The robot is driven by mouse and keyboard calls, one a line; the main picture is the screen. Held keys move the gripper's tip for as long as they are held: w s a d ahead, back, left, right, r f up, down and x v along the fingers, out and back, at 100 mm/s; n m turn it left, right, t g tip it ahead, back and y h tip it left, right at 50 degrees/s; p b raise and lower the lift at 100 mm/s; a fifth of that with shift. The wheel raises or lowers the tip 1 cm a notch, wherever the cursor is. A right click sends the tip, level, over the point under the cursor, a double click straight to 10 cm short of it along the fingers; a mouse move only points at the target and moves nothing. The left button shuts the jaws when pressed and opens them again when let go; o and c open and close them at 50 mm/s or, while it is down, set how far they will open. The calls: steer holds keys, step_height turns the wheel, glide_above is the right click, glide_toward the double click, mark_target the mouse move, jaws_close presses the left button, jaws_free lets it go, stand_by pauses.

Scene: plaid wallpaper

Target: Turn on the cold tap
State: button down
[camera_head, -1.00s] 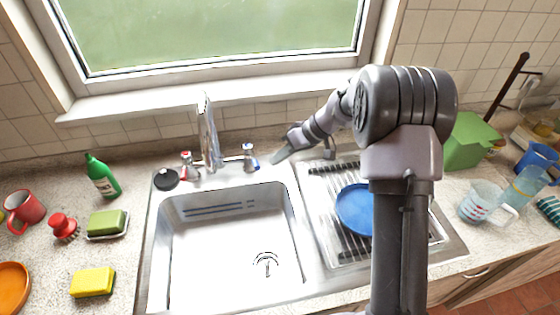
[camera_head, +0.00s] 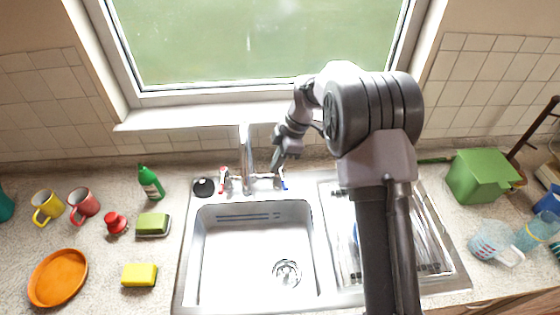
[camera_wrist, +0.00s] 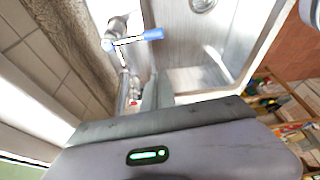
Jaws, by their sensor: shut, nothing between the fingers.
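The mixer tap stands behind the sink with a tall metal spout (camera_head: 245,150). The blue-marked cold tap handle (camera_head: 284,184) is on its right, and the red-marked handle (camera_head: 223,174) on its left. In the wrist view the blue lever (camera_wrist: 150,35) sticks out to the right from its metal valve (camera_wrist: 118,30). My gripper (camera_head: 276,168) is shut and empty, pointing down just above and beside the cold handle. Its grey finger (camera_wrist: 160,88) shows in the wrist view, apart from the blue lever there. Contact elsewhere cannot be told.
The sink basin (camera_head: 255,255) is empty. A black plug (camera_head: 204,187) lies left of the tap. The windowsill (camera_head: 190,117) is close behind. A green bottle (camera_head: 151,183), sponge (camera_head: 140,275) and mugs stand left.

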mark_target(282, 177)
step_height(282, 177, down, 8)
steer(key=d, duration=0.1)
steer(key=shift+w+r+b, duration=0.15)
steer(key=shift+b, duration=0.25)
steer(key=shift+d, duration=0.1)
